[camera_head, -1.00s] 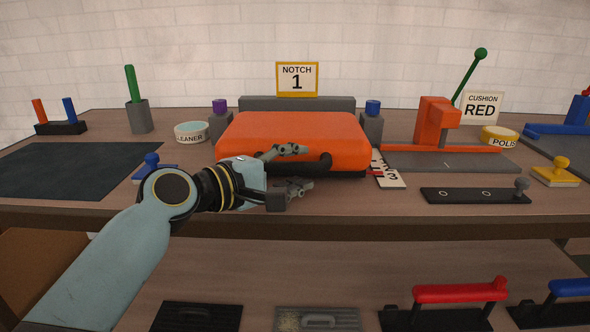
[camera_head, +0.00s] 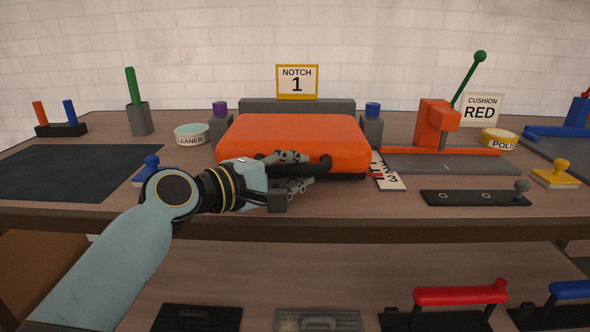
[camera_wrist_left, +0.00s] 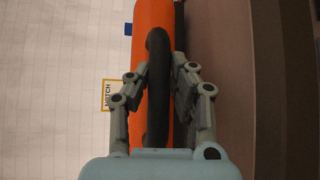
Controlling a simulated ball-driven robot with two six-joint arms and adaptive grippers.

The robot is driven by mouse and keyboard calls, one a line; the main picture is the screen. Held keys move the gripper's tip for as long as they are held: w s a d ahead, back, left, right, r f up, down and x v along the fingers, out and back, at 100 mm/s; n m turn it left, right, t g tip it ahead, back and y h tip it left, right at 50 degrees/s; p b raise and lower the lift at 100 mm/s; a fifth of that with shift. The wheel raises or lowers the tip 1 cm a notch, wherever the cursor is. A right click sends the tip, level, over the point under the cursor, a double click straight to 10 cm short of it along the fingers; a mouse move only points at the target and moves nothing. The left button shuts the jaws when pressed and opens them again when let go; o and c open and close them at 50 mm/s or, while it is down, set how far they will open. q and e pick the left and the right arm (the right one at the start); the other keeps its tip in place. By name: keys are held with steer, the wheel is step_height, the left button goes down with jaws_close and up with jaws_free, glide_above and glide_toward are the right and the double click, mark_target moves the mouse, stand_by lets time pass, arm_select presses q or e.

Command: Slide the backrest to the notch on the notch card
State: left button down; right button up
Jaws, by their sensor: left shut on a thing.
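The backrest appears to be the large orange padded block (camera_head: 295,132) in the middle of the table, with a black handle (camera_head: 326,163) along its front. My left gripper (camera_head: 295,170) is at the front of it, its fingers shut around the handle. The wrist view shows the handle (camera_wrist_left: 158,85) between the two fingers, with the orange block (camera_wrist_left: 151,18) behind it. The notch card (camera_head: 297,82) behind the block reads NOTCH 1. A white numbered scale (camera_head: 388,172) lies by the block's right side, a 3 near its front end; its other marks are partly hidden. My right gripper is out of view.
A grey bar (camera_head: 260,103) stands behind the block, with grey posts holding purple (camera_head: 219,107) and blue (camera_head: 372,108) pieces at either side. An orange press (camera_head: 437,122) and a dark strip (camera_head: 470,198) are to the right. A dark mat (camera_head: 65,172) lies left.

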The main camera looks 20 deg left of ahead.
arm_select(q)
steer(key=w, duration=0.2)
steer(key=w+a, duration=0.1)
steer(key=w, duration=0.1)
steer(key=w+b, duration=0.1)
steer(key=w, duration=0.1)
steer(key=shift+w+a, duration=0.1)
steer(key=shift+a, duration=0.3)
steer(key=shift+w+a+r, duration=0.1)
steer(key=shift+w, duration=0.15)
steer(key=c, duration=1.2)
jaws_free()
steer(key=shift+o, duration=0.2)
steer(key=shift+s, duration=0.1)
steer(key=shift+s+a, duration=0.2)
steer(key=shift+s, duration=0.1)
steer(key=v, duration=1.1)
steer(key=shift+s, duration=0.15)
